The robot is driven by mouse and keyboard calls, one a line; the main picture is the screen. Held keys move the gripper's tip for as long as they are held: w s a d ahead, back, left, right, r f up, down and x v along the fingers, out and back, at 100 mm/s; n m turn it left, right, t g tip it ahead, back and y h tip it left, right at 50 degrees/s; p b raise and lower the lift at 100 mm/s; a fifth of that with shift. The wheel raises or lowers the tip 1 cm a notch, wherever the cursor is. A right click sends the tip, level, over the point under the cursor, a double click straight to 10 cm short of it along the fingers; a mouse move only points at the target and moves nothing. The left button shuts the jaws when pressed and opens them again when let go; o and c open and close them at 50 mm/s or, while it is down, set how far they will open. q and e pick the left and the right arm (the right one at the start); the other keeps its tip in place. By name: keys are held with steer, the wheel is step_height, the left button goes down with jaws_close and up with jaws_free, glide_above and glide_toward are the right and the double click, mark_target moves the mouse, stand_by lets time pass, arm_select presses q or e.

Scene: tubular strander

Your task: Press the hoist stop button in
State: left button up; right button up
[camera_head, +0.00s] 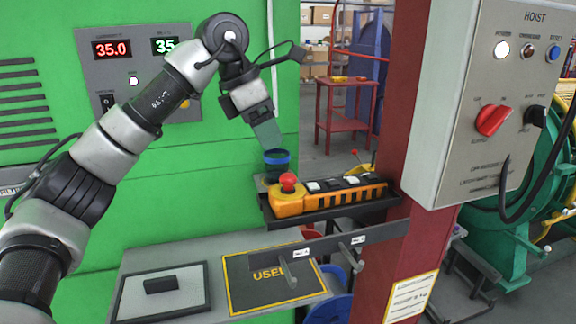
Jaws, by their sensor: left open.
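A yellow and black pendant (330,199) lies in a dark tray fixed to the red column. A red mushroom button (288,181) stands up at its left end, with several black and white buttons along the rest. I cannot tell whether the red button is pressed. My left gripper (268,136) points down above and a little left of the red button, apart from it. It is open and seen nearly edge-on, with nothing visible held. My right gripper is not in view.
A grey HOIST box (461,150) with a red knob (491,120) hangs on the red column (397,245). Hooks on a bar (325,248) stick out below the tray, above a grey bench (205,247).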

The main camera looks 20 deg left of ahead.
arm_select(q)
glide_above(287, 176)
steer(key=s+a, duration=0.1)
steer(key=a, duration=0.1)
step_height(287, 176, down, 5)
steer(key=shift+s+d+r, duration=0.1)
steer(key=shift+s+r, duration=0.05)
steer(key=x, duration=0.3)
steer(key=shift+d+f, duration=0.1)
steer(key=shift+f, duration=0.1)
steer(key=shift+w+d+f, duration=0.1)
steer(key=shift+w+f, duration=0.15)
steer(key=shift+f, duration=0.1)
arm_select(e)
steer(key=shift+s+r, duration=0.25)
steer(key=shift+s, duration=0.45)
arm_select(q)
steer(key=shift+c, duration=0.2)
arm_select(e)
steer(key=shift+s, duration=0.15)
